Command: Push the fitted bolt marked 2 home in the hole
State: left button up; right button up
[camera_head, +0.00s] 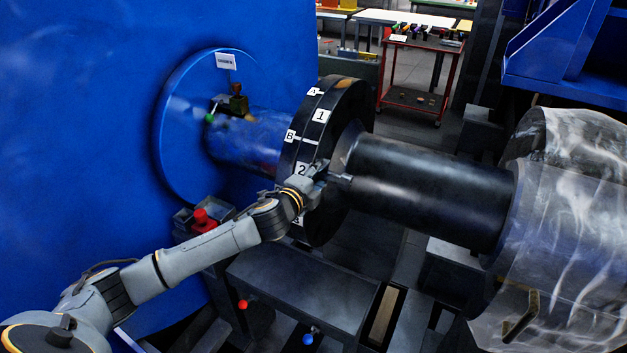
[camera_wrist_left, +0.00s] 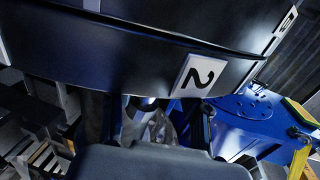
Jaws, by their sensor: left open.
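The black coupling flange (camera_head: 335,105) carries white labels, among them the 2 label (camera_head: 302,169), which also shows in the left wrist view (camera_wrist_left: 199,76). A short grey cylinder (camera_head: 342,180), which looks like the bolt at mark 2, sticks out on the flange's right side. My left gripper (camera_head: 320,174) is open at the flange rim beside the 2 label, close to that cylinder. In the left wrist view its fingers (camera_wrist_left: 145,122) reach under the rim, with a pale round end (camera_wrist_left: 144,102) between them. The hole is hidden, and contact cannot be told. My right gripper is out of view.
A dark shaft (camera_head: 430,185) runs right from the flange to a plastic-wrapped body (camera_head: 570,230). A blue wall with a round hub (camera_head: 180,130) stands left. A dark bench (camera_head: 300,285) lies below. A red cart (camera_head: 420,85) stands behind.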

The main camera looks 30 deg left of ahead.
pick_arm(q)
jog(key=s+r, duration=0.2)
jog(key=s, duration=0.9)
jog(key=shift+s+a+r, duration=0.15)
jog(key=shift+a+r, duration=0.1)
jog(key=shift+r, duration=0.15)
